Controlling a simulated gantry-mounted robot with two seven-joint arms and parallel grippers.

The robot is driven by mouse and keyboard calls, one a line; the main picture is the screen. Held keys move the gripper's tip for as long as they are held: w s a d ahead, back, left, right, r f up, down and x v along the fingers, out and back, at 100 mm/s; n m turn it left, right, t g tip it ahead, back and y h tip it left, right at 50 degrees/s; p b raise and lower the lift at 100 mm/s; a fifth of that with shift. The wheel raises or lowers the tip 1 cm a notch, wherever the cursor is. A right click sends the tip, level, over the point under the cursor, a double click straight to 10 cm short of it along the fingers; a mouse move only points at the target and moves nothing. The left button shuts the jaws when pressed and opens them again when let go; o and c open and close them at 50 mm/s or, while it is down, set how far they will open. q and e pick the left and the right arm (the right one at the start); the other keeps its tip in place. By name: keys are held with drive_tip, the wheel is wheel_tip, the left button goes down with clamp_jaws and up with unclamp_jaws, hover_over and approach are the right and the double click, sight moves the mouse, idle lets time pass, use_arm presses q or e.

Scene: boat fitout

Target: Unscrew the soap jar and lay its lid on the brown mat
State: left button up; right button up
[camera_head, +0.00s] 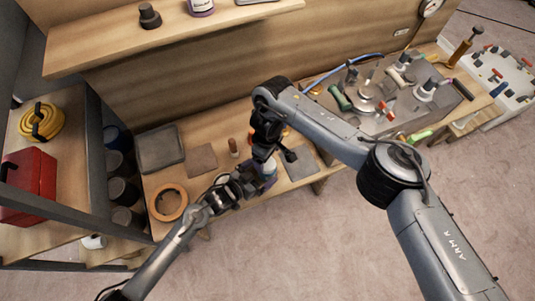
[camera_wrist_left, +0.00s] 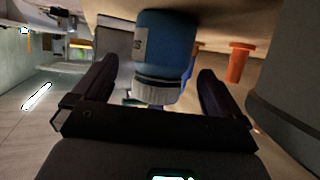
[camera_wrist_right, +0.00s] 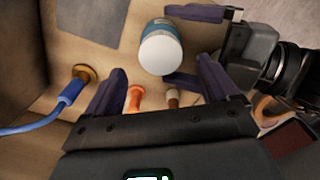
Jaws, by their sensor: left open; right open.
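The soap jar (camera_head: 269,170) stands on the bench, a blue body with a white lid on top. In the left wrist view the jar (camera_wrist_left: 166,42) is between the spread fingers of my left gripper (camera_wrist_left: 153,85), with a gap on both sides. In the right wrist view the white lid (camera_wrist_right: 161,54) lies just beyond the open, empty fingers of my right gripper (camera_wrist_right: 163,85). In the head view my left gripper (camera_head: 247,182) reaches the jar from the left, and my right gripper (camera_head: 270,150) hangs above it. The brown mat (camera_head: 201,160) lies bare to the left.
A grey mat (camera_head: 299,162) lies right of the jar. A wooden peg (camera_head: 233,147) stands between brown mat and jar. A grey tray (camera_head: 160,149) and an orange ring (camera_head: 168,203) are farther left. A blue cable (camera_wrist_right: 35,129) runs near my right gripper.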

use_arm(q)
drive_tip(key=p+v, duration=0.1)
drive_tip(key=v, duration=0.7)
drive_tip(key=shift+s+a+p, duration=0.1)
drive_tip(key=shift+a+p, duration=0.05)
drive_tip(key=shift+p, duration=0.15)
use_arm(e)
drive_tip(key=shift+r, duration=0.9)
use_arm(q)
drive_tip(key=shift+s+a+r, duration=0.35)
drive_tip(key=shift+s+a, duration=0.1)
drive_tip(key=shift+s, duration=0.05)
use_arm(e)
drive_tip(key=shift+o, duration=0.3)
drive_tip(key=shift+r, duration=0.1)
